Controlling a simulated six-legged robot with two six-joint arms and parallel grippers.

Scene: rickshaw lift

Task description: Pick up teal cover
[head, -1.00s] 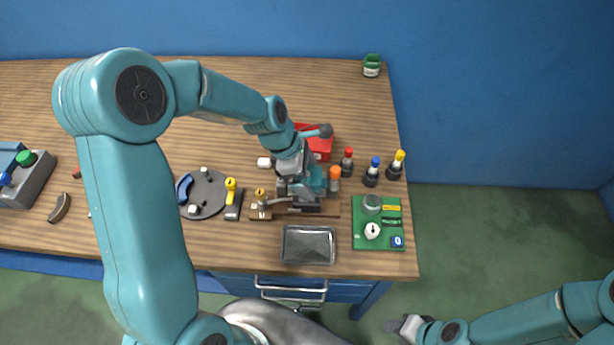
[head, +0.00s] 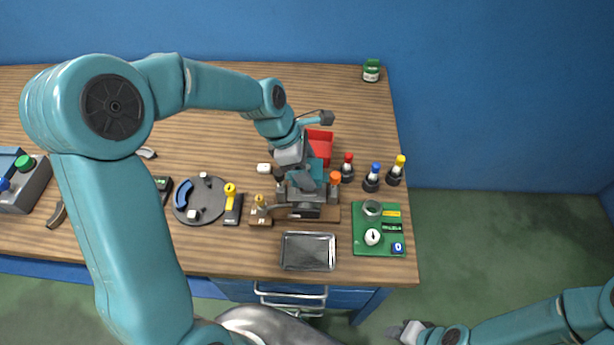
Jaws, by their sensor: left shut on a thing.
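The teal cover (head: 319,171) shows as a small teal piece beside my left gripper (head: 308,184), above a dark fixture (head: 305,210) on a wooden base. My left gripper is shut on the teal cover; its fingers and wrist hide part of it. I cannot tell whether the cover is clear of the fixture. My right gripper (head: 396,331) is low at the bottom right, off the table, too small to tell if it is open.
A red bin (head: 320,145) stands behind the fixture. An orange-topped piece (head: 335,180) and bottles with red, blue and yellow tops stand to the right. A metal tray (head: 308,251) lies in front, a green board (head: 377,242) at front right. The back table is mostly clear.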

